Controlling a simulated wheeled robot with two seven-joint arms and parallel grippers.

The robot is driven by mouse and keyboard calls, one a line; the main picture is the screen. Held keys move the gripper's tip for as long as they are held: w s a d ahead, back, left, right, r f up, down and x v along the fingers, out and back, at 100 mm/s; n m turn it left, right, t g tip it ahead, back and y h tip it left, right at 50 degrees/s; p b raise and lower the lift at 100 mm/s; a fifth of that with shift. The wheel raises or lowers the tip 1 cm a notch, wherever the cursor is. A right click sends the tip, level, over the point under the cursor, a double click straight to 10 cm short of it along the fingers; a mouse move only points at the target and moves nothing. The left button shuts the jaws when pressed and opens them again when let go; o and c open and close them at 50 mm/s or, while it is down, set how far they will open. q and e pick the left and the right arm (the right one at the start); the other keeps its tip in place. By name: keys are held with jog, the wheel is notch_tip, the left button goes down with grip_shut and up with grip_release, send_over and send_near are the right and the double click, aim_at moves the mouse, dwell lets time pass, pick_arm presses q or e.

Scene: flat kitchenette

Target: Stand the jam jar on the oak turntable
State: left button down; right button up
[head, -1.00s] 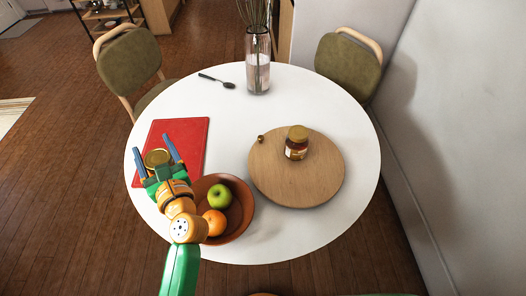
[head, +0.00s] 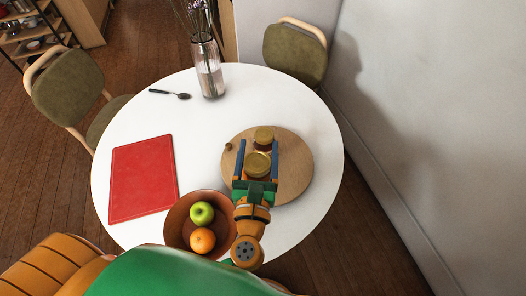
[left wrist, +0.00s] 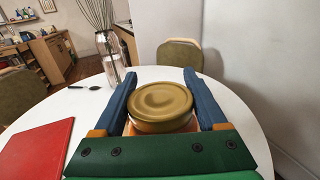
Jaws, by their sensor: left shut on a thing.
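My left gripper (head: 257,148) is shut on the jam jar (head: 257,164), a jar with a gold lid, one finger on each side. In the left wrist view the jar's lid (left wrist: 160,104) sits upright between the blue fingers, and its body is mostly hidden. In the head view the held jar is over the round oak turntable (head: 294,172). I cannot tell whether its base touches the wood. A second gold-lidded jar (head: 264,135) stands on the turntable just beyond it. My right gripper is not in view.
A brown bowl (head: 176,222) with a green apple (head: 201,213) and an orange (head: 202,240) is left of my gripper. A red board (head: 143,180) lies bare at the left. A spoon (head: 182,96) and a glass vase (head: 210,75) are at the back. The turntable's right side is clear.

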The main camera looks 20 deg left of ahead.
pick_arm(q)
jog(key=w+a+f+b, duration=0.1)
jog(key=w+f+b, duration=0.1)
jog(key=f, duration=0.1)
jog(key=w+a+f+b, duration=0.1)
jog(key=w+f+b, duration=0.1)
jog(key=f+b, duration=0.1)
jog(key=w+a+f+b, duration=0.1)
jog(key=w+f+b, duration=0.1)
jog(key=f+b, duration=0.1)
jog(key=shift+w+a+f, duration=0.1)
jog(key=shift+w+f, duration=0.25)
jog(key=shift+f, duration=0.4)
grip_release()
jog(key=shift+r, duration=0.1)
jog(key=b+v, duration=0.3)
jog(key=v, duration=0.8)
jog(key=shift+s+r+b, duration=0.15)
jog(key=shift+s+b, duration=0.15)
jog(key=shift+s, duration=0.3)
